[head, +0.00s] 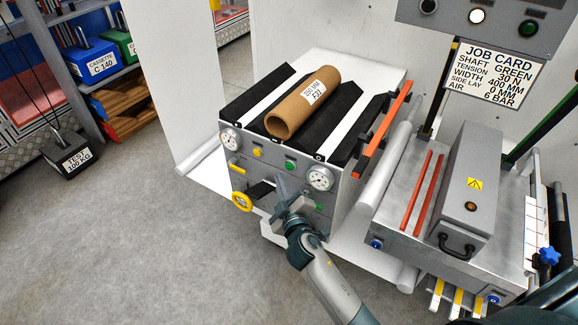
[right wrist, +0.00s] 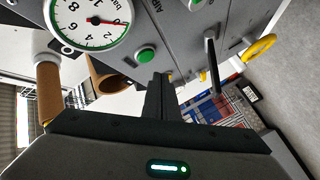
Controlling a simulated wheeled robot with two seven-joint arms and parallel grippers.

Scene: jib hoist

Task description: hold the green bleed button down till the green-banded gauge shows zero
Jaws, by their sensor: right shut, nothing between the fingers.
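The green bleed button (head: 290,164) is on the front panel of the grey machine, between two round gauges. It shows whole and uncovered in the right wrist view (right wrist: 146,54). The green-banded gauge (head: 320,178) is to its right; in the right wrist view the gauge (right wrist: 93,22) is partly cut off, and its red needle points close to the 0 mark. My right gripper (head: 281,183) is shut and empty, its tips just below the button in the head view. In the right wrist view the shut fingers (right wrist: 159,82) look apart from the button. My left gripper is not in view.
A second gauge (head: 230,138), a yellow button (head: 257,151) and a yellow handwheel (head: 241,201) share the panel. A cardboard tube (head: 303,103) lies on top. A steel bench (head: 400,242) with a grey box stands right.

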